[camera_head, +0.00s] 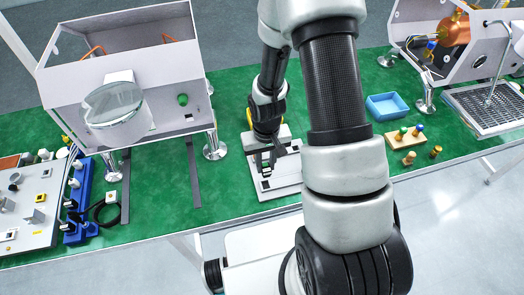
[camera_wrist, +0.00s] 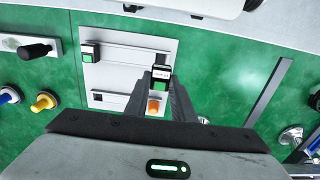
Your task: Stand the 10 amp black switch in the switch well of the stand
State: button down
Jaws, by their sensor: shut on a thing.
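The stand (camera_wrist: 120,65) is a white plate with long slots, lying on the green mat. In the head view the stand (camera_head: 282,187) is partly hidden by my arm. My gripper (camera_wrist: 161,84) points down over the stand's edge and is shut on a small black switch (camera_wrist: 161,72) with a green and white face. My gripper (camera_head: 273,158) also shows in the head view, where the switch is too small to make out. A small dark square opening (camera_wrist: 97,97) shows in the stand. An orange piece (camera_wrist: 153,105) shows between my fingers. I cannot tell whether the held switch touches the stand.
Another dark switch-like piece with a green face (camera_wrist: 90,52) sits at the stand's edge. A blue tray (camera_head: 388,106) and a wooden block with pegs (camera_head: 405,138) lie to the right. A white machine housing (camera_head: 130,85) stands at left. Dark rails (camera_head: 192,172) lie on the mat.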

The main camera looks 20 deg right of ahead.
jog(key=shift+s+f, duration=0.2)
jog(key=shift+f, duration=0.1)
jog(key=shift+f+b, duration=1.8)
jog(key=shift+f, duration=0.65)
jog(key=c, duration=2.3)
grip_release()
jog(key=shift+r, duration=0.1)
grip_shut()
jog(key=shift+f+b, duration=1.35)
jog(key=shift+b, duration=0.25)
jog(key=o, duration=0.9)
grip_release()
jog(key=shift+c, duration=0.2)
